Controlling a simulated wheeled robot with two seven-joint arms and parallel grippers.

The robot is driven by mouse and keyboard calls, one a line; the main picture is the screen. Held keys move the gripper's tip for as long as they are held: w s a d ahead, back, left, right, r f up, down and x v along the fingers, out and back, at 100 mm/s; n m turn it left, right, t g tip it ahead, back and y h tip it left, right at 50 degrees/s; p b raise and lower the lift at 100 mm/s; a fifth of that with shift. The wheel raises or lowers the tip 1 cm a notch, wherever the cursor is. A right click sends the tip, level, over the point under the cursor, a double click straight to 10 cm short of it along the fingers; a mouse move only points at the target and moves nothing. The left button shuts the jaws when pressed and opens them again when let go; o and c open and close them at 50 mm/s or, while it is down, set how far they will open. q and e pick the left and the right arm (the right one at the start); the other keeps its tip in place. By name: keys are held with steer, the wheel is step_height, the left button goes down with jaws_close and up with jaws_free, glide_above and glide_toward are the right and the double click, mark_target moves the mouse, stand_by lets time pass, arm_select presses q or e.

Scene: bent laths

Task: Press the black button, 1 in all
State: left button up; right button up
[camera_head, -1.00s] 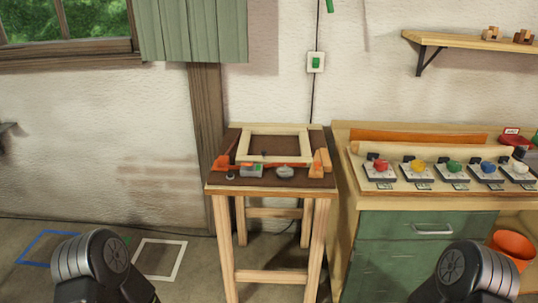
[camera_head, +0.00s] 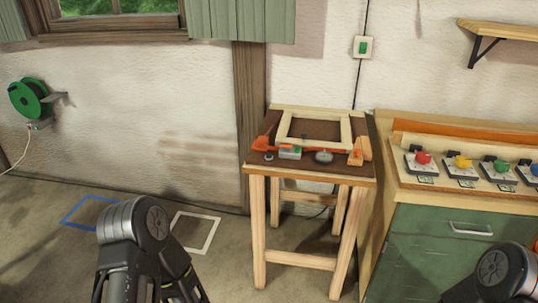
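No clearly black button can be made out. On the bench at the right, a row of small pale switch plates carries coloured knobs: a red knob (camera_head: 423,158), a yellow knob (camera_head: 463,162), a green knob (camera_head: 502,167) and a blue knob (camera_head: 535,169), cut by the right edge. Small dark parts sit beside the knobs, too small to tell what they are. A green button (camera_head: 362,47) is on a white wall box. Only the upper links of both my arms show at the bottom; neither gripper is in view.
A wooden stool-table (camera_head: 312,174) holds a pale frame (camera_head: 313,125), a grey box (camera_head: 290,153) and a round grey thing (camera_head: 324,157). A bench with green drawers (camera_head: 440,250) stands right. A green cable reel (camera_head: 30,98) hangs left. Floor on the left is open, with taped outlines.

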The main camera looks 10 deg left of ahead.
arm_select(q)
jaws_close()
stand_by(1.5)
